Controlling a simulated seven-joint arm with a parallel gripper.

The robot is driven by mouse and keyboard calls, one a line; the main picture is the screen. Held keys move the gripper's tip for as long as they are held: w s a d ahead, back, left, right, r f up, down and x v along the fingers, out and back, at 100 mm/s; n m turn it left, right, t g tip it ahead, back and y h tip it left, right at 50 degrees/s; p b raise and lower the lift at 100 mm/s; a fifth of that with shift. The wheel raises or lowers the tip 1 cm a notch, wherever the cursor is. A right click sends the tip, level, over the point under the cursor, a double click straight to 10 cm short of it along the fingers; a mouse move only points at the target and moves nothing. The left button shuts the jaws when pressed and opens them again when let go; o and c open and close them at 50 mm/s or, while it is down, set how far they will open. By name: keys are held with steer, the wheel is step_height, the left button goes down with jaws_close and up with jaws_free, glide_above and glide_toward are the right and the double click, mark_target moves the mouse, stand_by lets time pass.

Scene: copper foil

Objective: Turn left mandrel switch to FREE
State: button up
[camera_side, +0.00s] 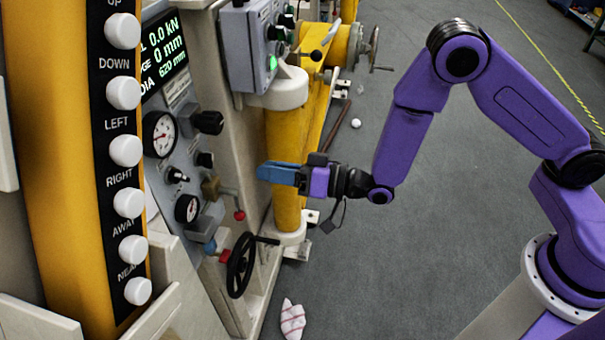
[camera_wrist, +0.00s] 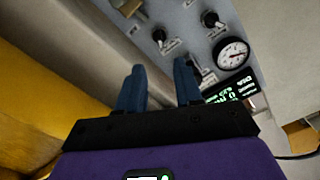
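My gripper (camera_side: 262,172) has blue fingers and points left toward the grey control panel in the side view. In the wrist view my gripper (camera_wrist: 160,84) has its fingers apart with nothing between them. The wrist view shows two black knobs on the panel, one (camera_wrist: 160,37) above the fingers and one (camera_wrist: 212,20) farther right, each beside a small label. The labels are too small to read, so I cannot tell which is the left mandrel switch or its setting. In the side view, black knobs (camera_side: 208,121) stick out from the panel, apart from my fingers.
Gauges (camera_side: 159,134), a red-tipped lever (camera_side: 240,214) and a black handwheel (camera_side: 241,265) project from the panel side. A grey box (camera_side: 250,45) with knobs and a green light is above my gripper. A yellow column (camera_side: 284,130) stands behind it.

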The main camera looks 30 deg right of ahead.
steer(key=shift+v, duration=2.7)
steer(key=s+d+r+n+g+h, duration=0.1)
steer(key=s+d+n+g+h, duration=0.25)
steer(key=s, duration=0.25)
steer(key=s+d+r+n+g+h, duration=0.2)
steer(key=s+n+g+h, duration=0.1)
steer(key=s+g, duration=0.3)
steer(key=s+d+r+n+g+h, duration=0.3)
steer(key=s+d+h, duration=0.3)
steer(key=s+d, duration=0.6)
steer(key=d, duration=0.4)
steer(key=shift+s+r, duration=0.35)
steer(key=shift+s, duration=0.05)
